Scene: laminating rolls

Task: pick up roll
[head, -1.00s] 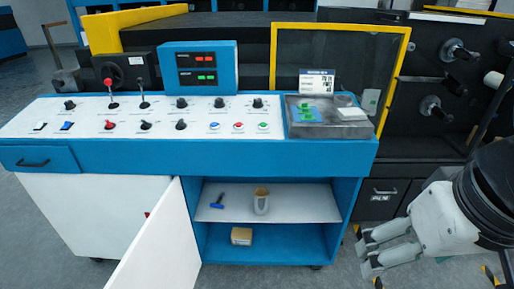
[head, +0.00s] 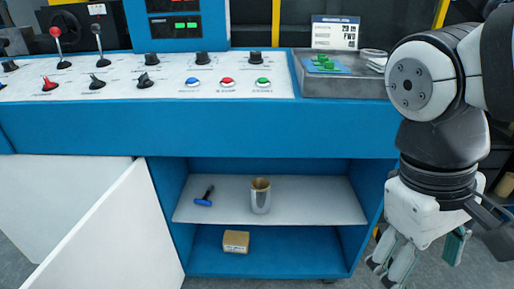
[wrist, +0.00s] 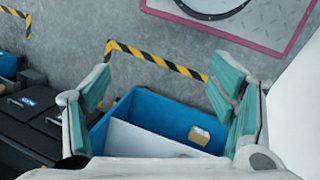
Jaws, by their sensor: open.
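No roll can be made out for certain. An upright, silvery cylinder (head: 260,197) with a tan rim stands on the white upper shelf of the open blue cabinet in the head view; I cannot tell whether it is a roll or a cup. My gripper (head: 418,262) hangs fingers down to the right of the cabinet, apart from the cylinder. In the wrist view my gripper (wrist: 163,88) is open and empty, its teal-padded fingers spread wide. The cylinder is not made out in the wrist view.
A blue-handled tool (head: 204,199) lies left of the cylinder. A small cardboard box (head: 236,242) sits on the lower shelf (head: 295,258). The white cabinet door (head: 105,235) stands open on the left. The blue control console (head: 240,130) overhangs the shelves.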

